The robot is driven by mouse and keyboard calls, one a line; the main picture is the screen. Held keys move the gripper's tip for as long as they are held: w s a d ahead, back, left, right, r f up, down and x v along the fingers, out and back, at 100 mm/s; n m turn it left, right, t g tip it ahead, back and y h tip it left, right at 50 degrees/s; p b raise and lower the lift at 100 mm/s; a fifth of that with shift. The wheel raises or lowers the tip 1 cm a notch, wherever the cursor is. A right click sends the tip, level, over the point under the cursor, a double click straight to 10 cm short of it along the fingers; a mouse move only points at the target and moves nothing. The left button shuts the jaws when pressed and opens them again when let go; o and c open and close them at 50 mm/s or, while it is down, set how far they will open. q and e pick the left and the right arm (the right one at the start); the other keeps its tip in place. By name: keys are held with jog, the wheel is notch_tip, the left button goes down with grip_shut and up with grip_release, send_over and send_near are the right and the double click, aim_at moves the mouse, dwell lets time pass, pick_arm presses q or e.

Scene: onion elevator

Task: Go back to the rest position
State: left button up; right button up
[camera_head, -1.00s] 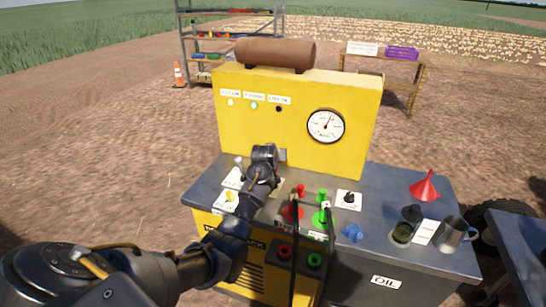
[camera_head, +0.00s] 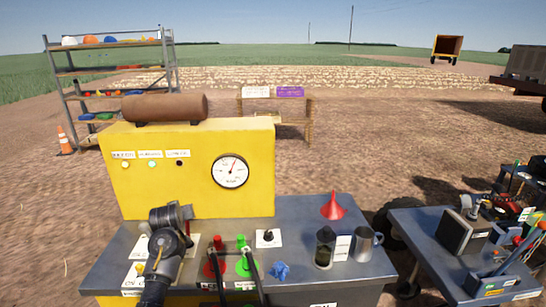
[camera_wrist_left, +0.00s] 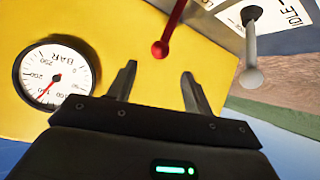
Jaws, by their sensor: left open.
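My left gripper (camera_wrist_left: 158,85) is open and empty in the left wrist view, its two fingers apart in front of the yellow panel. In the head view my left arm comes up from the bottom, and the wrist (camera_head: 168,225) hangs over the left part of the grey console top, close to the yellow machine (camera_head: 190,185). A red-knobbed lever (camera_wrist_left: 162,46) shows just beyond the fingertips, and a grey lever (camera_wrist_left: 251,76) stands to the right beside an IDLE label. I cannot tell whether the fingers touch anything. My right gripper is not in view.
A red lever (camera_head: 217,243) and a green lever (camera_head: 241,242) stand right of my wrist. A red funnel (camera_head: 333,207), metal mug (camera_head: 365,244) and blue crumpled thing (camera_head: 280,271) are on the console. A tool cart (camera_head: 430,225) is at right; shelves (camera_head: 110,90) stand behind left.

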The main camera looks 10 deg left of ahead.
pick_arm(q)
jog(key=s+d+f+m+g+h, duration=0.1)
jog(key=s+d+f+m, duration=0.1)
jog(key=s+d+f, duration=0.45)
jog(key=s+d+f+m+g+h, duration=0.1)
jog(key=s+d+f+m+g, duration=0.15)
jog(key=s+f, duration=0.65)
jog(key=s+d+m+g+h, duration=0.1)
jog(key=s+d, duration=0.3)
jog(key=s, duration=0.6)
jog(key=s+d+m+g+h, duration=0.1)
jog(key=s+d, duration=0.3)
jog(key=s, duration=0.7)
jog(key=s+d+m+g+h, duration=0.1)
jog(key=s+d+m, duration=0.15)
jog(key=s, duration=0.75)
notch_tip(320, 180, down, 30)
jog(key=s+d+g+b, duration=0.1)
jog(key=s+g+b, duration=0.1)
jog(key=s, duration=0.1)
jog(key=s+a+f, duration=0.2)
jog(key=s+f, duration=1.3)
jog(key=shift+s+a+f+g+y+b, duration=0.2)
jog(key=shift+a+g+y+b, duration=0.15)
jog(key=shift+g+b, duration=0.1)
